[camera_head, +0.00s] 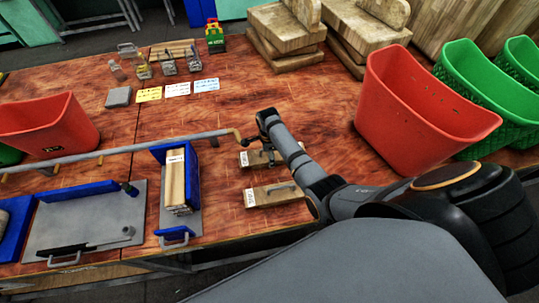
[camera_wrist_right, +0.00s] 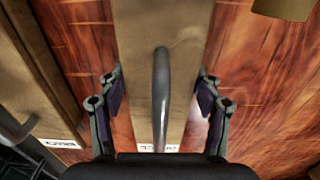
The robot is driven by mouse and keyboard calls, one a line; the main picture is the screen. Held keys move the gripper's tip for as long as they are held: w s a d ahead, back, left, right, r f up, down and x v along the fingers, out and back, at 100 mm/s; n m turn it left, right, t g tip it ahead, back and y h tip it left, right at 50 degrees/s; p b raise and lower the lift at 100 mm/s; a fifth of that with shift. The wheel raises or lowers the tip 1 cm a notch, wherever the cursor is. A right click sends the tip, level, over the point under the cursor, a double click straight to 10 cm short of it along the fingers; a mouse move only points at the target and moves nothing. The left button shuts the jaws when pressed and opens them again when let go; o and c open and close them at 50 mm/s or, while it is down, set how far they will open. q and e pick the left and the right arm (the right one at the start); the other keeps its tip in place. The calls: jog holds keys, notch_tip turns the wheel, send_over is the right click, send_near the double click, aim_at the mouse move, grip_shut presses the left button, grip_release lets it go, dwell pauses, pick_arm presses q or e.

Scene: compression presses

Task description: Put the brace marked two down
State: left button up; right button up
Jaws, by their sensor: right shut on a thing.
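Two wooden braces with grey handles lie side by side on the right of the press area. My right gripper (camera_head: 262,143) is over the far brace (camera_head: 258,158) and partly hides it. In the right wrist view my gripper (camera_wrist_right: 160,92) has one finger on each side of this brace (camera_wrist_right: 185,50), with its handle between them. Its white label is mostly hidden, so I cannot read its number. The near brace (camera_head: 275,194) lies free; it also shows at the left of the wrist view (camera_wrist_right: 22,70). I cannot tell whether the held brace touches the table. My left gripper is not in view.
A blue press (camera_head: 181,236) holding stacked wood strips stands left of the braces, with a grey plate (camera_head: 85,220) farther left. A long grey bar (camera_head: 130,148) passes behind them. A red bin (camera_head: 415,100) stands at the right.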

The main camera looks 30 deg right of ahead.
jog(key=o, duration=1.8)
notch_tip(320, 180, up, 12)
jog(key=shift+a+r+b, duration=0.1)
jog(key=shift+b, duration=0.2)
